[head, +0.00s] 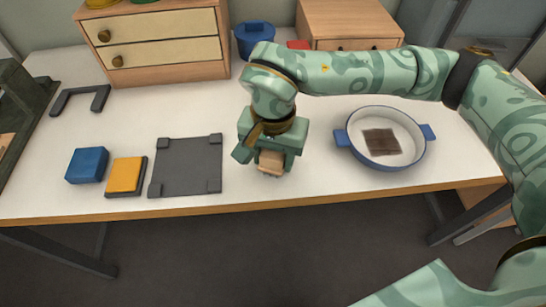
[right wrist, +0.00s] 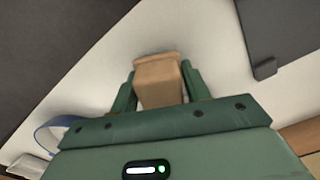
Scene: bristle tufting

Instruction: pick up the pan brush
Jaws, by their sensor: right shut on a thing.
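My right gripper (head: 270,165) is over the front middle of the white table, shut on a tan, block-like wooden piece (head: 269,160), which I take to be the pan brush. In the right wrist view the same piece (right wrist: 158,84) sits between the two green fingers and sticks out past their tips. No bristles show in either view. I cannot tell whether its underside touches the table. My left gripper is not in view.
A white pan (head: 418,137) with blue handles and a brown patch inside stands to the right. A dark grey pad (head: 187,165), a yellow block (head: 124,174) and a blue block (head: 87,164) lie left. A drawer cabinet (head: 160,52) and blue pot (head: 254,42) stand behind.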

